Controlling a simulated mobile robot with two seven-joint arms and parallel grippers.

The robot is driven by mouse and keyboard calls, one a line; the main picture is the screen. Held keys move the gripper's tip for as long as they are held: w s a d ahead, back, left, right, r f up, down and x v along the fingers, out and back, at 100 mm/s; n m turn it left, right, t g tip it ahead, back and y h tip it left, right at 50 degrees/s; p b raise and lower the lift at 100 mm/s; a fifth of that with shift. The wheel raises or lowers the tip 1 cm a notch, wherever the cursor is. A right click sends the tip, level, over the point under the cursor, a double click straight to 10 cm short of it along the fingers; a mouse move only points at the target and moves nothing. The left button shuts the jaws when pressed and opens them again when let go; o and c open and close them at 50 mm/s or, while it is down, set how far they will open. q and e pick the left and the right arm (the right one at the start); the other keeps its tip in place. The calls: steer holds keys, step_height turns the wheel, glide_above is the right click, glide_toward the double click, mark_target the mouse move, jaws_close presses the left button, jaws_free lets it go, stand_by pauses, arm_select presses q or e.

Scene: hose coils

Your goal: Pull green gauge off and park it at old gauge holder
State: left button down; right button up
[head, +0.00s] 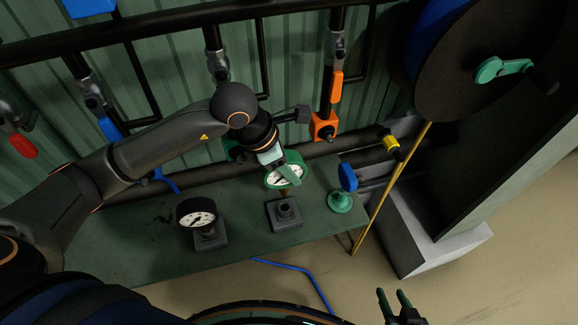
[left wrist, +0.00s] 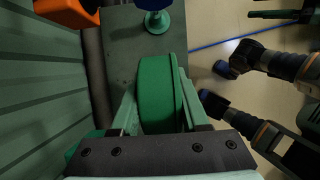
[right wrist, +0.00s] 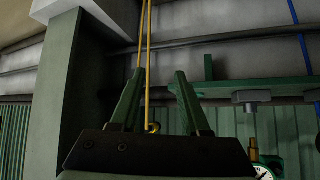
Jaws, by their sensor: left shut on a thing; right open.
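The green gauge (head: 279,182), with a white dial, is held by my left gripper (head: 288,172) above the workbench. In the left wrist view its green round body (left wrist: 157,92) sits edge-on between both fingers. Its short stem points down over an empty grey square holder (head: 285,218); it appears to be above the socket, apart from it. A black gauge (head: 197,214) stands in a second grey holder (head: 211,241) to the left. My right gripper (head: 400,306) is open and empty, low in front of the bench; its spread fingers show in the right wrist view (right wrist: 158,105).
A green workbench (head: 130,240) stands against the corrugated wall. A green flanged piece with a blue handle (head: 347,178) is at its right end. Pipes with an orange valve (head: 323,126) hang behind. A large hose reel (head: 475,60) and a yellow rod (head: 390,190) are at right.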

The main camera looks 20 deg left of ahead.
mark_target(289, 186)
arm_select(q)
steer(key=shift+f+b, duration=0.6)
steer(key=shift+f, duration=0.25)
step_height(289, 186, down, 2)
steer(key=shift+f+b, duration=0.2)
steer(key=shift+b, duration=0.95)
steer(key=shift+f+b, duration=0.85)
steer(key=shift+r, duration=0.2)
arm_select(e)
steer(key=shift+n+y, duration=0.3)
steer(key=shift+y, duration=0.1)
steer(key=a+f, duration=0.1)
steer(key=w+a+f, duration=0.1)
steer(key=a, duration=0.1)
steer(key=shift+w+f, duration=0.25)
steer(key=shift+f, duration=0.15)
arm_select(q)
steer(key=shift+f+b, duration=0.35)
steer(key=shift+f, duration=0.25)
arm_select(e)
steer(key=shift+w+d+f, duration=0.1)
steer(key=shift+d+f, duration=0.05)
steer(key=shift+f, duration=0.35)
arm_select(q)
steer(key=shift+f, duration=0.2)
arm_select(e)
steer(key=shift+f, duration=0.25)
